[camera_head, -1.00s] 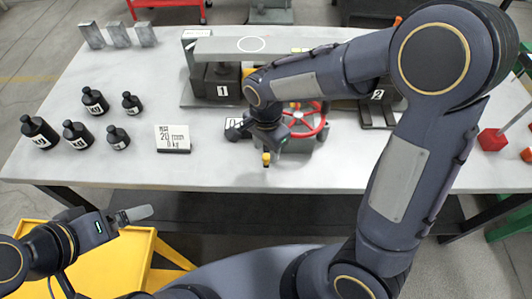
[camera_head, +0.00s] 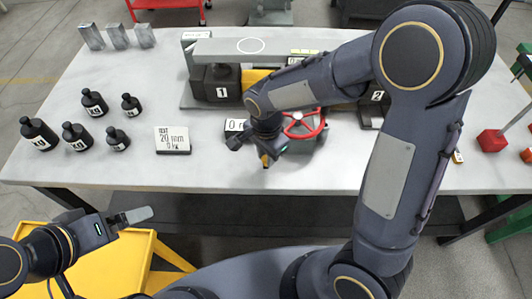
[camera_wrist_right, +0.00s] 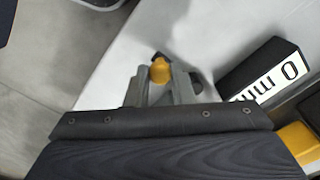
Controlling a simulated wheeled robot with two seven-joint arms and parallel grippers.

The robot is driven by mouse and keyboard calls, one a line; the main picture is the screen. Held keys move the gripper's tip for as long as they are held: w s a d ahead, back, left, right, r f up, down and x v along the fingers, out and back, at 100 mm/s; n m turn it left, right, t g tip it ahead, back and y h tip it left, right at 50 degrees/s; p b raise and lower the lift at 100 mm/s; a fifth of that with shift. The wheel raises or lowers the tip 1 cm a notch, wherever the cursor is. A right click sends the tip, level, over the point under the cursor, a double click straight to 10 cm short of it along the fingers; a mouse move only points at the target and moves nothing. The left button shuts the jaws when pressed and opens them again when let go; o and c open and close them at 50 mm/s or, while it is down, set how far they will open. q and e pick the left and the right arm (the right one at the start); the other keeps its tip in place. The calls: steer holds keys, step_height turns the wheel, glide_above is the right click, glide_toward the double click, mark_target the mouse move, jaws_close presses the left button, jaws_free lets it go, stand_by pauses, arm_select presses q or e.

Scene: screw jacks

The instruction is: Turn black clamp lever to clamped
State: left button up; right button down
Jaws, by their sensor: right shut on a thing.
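My right gripper (camera_head: 264,158) is low over the front of the table, left of the red handwheel (camera_head: 318,131). It is shut on a small part with a yellow-orange end, the clamp lever (camera_wrist_right: 160,71), which shows between the grey fingertips in the right wrist view with a dark bit at its tip. The rest of the lever is hidden by the gripper, so its angle cannot be told. My left gripper (camera_head: 131,216) is apart from the table at lower left, above a yellow cart. Its fingers are seen side-on, and I cannot tell whether they are open.
A black block with a "0 mm" label (camera_wrist_right: 268,82) stands close to the right gripper. A small sign (camera_head: 173,140) stands to the left, beyond it several black weights (camera_head: 79,136). A long grey bar (camera_head: 225,47) lies behind, over block 1. The table's front edge is near.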

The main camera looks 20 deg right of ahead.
steer(key=shift+w+a+m, duration=0.25)
steer(key=shift+a+m, duration=0.4)
steer(key=shift+m, duration=0.45)
steer(key=shift+w+a+m, duration=0.3)
steer(key=shift+a+m, duration=0.1)
steer(key=shift+m, duration=0.5)
steer(key=shift+w+a+r+m, duration=0.1)
steer(key=shift+w+a+m, duration=0.25)
steer(key=shift+m, duration=0.55)
steer(key=m, duration=0.1)
steer(key=w+a+m+p, duration=0.1)
steer(key=shift+r+m, duration=0.1)
steer(key=shift+m, duration=0.3)
steer(key=w+m+p, duration=0.1)
steer(key=m, duration=0.1)
steer(key=w+a+m+p, duration=0.1)
steer(key=m+p, duration=0.1)
steer(key=shift+w+m, duration=0.3)
steer(key=shift+w+m+p, duration=0.65)
steer(key=shift+m+p, duration=0.4)
steer(key=shift+m, duration=0.15)
steer(key=shift+w+d+m+p, duration=0.15)
steer(key=shift+w+m+p, duration=0.6)
steer(key=shift+m, duration=0.45)
